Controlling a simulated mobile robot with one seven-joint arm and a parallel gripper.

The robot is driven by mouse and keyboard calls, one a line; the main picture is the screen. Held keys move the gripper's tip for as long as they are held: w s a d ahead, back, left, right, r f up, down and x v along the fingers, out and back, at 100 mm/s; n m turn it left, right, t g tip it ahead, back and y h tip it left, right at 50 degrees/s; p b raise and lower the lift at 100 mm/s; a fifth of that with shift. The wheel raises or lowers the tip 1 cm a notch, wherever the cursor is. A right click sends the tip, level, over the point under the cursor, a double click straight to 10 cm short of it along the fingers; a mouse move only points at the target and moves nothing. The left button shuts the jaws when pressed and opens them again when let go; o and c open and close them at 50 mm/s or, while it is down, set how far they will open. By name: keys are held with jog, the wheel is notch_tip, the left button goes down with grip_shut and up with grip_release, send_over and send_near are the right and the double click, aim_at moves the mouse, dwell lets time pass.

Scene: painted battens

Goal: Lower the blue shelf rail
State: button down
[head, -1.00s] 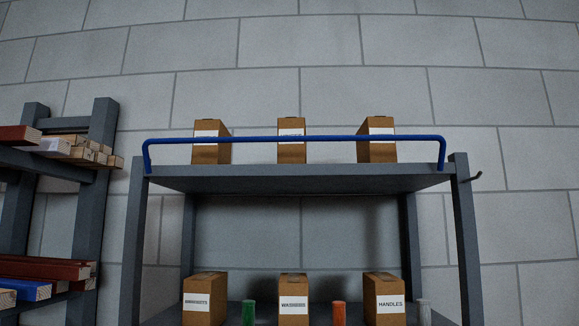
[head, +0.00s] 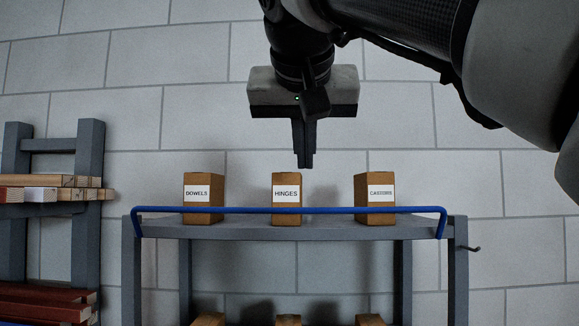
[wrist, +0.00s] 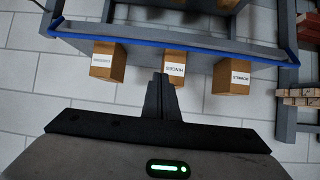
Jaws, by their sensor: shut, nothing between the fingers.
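The blue shelf rail (head: 240,210) runs along the front of the top shelf (head: 240,230), raised across the lower part of the three boxes in the head view. Its ends bend down at the shelf's two front corners. It also shows in the wrist view (wrist: 120,40). My gripper (head: 304,166) is shut and empty, pointing down, above the rail and apart from it. In the head view it appears just over the middle box. In the wrist view my gripper (wrist: 163,76) shows with its closed fingertips near the middle box.
Boxes labelled dowels (head: 203,205), hinges (head: 287,205) and casters (head: 375,205) stand on the top shelf behind the rail. More boxes stand below. A timber rack (head: 85,200) is at the left. A hook (head: 473,249) sticks out at the right. The wall above is clear.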

jog(key=w+a, duration=0.2)
jog(key=a, duration=0.1)
send_over(291, 209)
jog(key=w, duration=0.3)
jog(key=shift+n, duration=0.3)
jog(key=f, duration=0.4)
jog(key=shift+s+d, duration=0.1)
jog(key=shift+s, duration=0.15)
jog(key=shift+s+f+b, duration=0.55)
jog(key=shift+s+f, duration=0.5)
jog(key=shift+s, duration=0.2)
jog(key=shift+s+f, duration=0.2)
jog(key=shift+f, duration=0.05)
jog(key=shift+f+b, duration=0.1)
jog(key=shift+b, duration=0.25)
